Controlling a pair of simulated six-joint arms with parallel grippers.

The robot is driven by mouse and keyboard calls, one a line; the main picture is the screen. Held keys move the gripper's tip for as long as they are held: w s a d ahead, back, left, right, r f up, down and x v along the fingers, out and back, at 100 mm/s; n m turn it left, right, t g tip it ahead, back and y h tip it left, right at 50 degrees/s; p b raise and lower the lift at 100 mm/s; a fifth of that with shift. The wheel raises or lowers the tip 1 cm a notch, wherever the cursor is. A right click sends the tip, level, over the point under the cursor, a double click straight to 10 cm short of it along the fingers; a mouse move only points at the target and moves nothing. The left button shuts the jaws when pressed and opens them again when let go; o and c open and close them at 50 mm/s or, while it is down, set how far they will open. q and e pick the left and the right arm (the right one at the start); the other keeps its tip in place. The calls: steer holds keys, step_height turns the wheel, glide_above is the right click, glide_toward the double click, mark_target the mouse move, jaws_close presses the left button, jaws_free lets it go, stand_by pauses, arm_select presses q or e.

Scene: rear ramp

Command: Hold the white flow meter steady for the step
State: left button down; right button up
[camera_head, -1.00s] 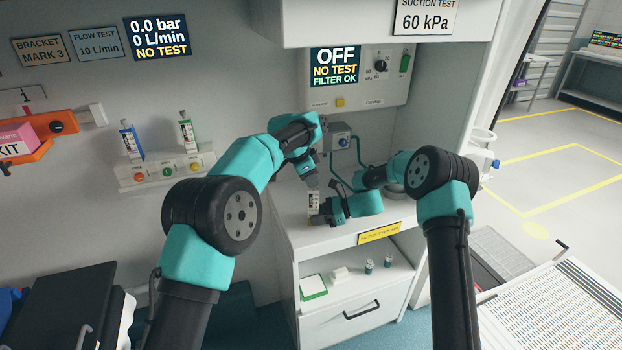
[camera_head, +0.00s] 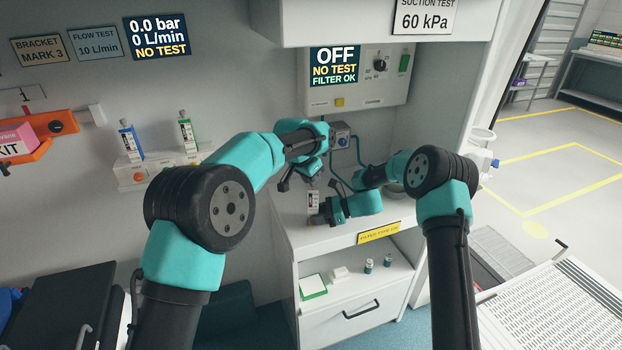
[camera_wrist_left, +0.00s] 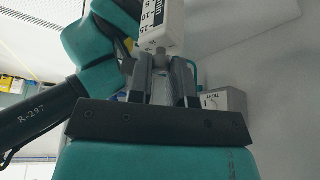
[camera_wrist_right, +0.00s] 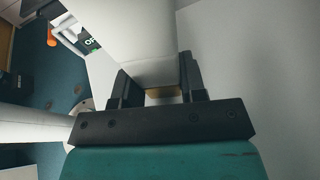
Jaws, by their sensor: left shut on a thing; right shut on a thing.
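The white flow meter (camera_head: 313,201) stands roughly upright above the cabinet's worktop, its dark scale marks showing. My right gripper (camera_head: 317,218) is shut on its lower part from the right. In the right wrist view a large white body (camera_wrist_right: 150,45) sits between the right fingers (camera_wrist_right: 155,90). My left gripper (camera_head: 309,181) is above the flow meter and shut on its narrow top end. In the left wrist view the grey stem lies between the left fingers (camera_wrist_left: 160,80), with the flow meter's white scaled body (camera_wrist_left: 162,22) beyond. The contact points are partly hidden in the head view.
A suction panel (camera_head: 360,85) reading OFF hangs behind, with a small grey box (camera_head: 341,138) and teal tubing below. Blue (camera_head: 131,142) and green (camera_head: 187,134) flow meters stand on the wall outlet at left. The shelf (camera_head: 340,287) below holds small items. The worktop's right part is mostly clear.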

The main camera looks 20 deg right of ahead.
stand_by(0.4)
arm_select(q)
steer(key=c, duration=1)
jaws_free()
steer(key=shift+c, duration=0.2)
steer(key=shift+r, duration=0.1)
steer(key=v, duration=1.1)
steer(key=shift+s+a+r, duration=0.15)
steer(key=shift+a+r, duration=0.1)
steer(key=shift+r, duration=0.1)
arm_select(e)
steer(key=o, duration=0.8)
steer(key=shift+d, duration=0.1)
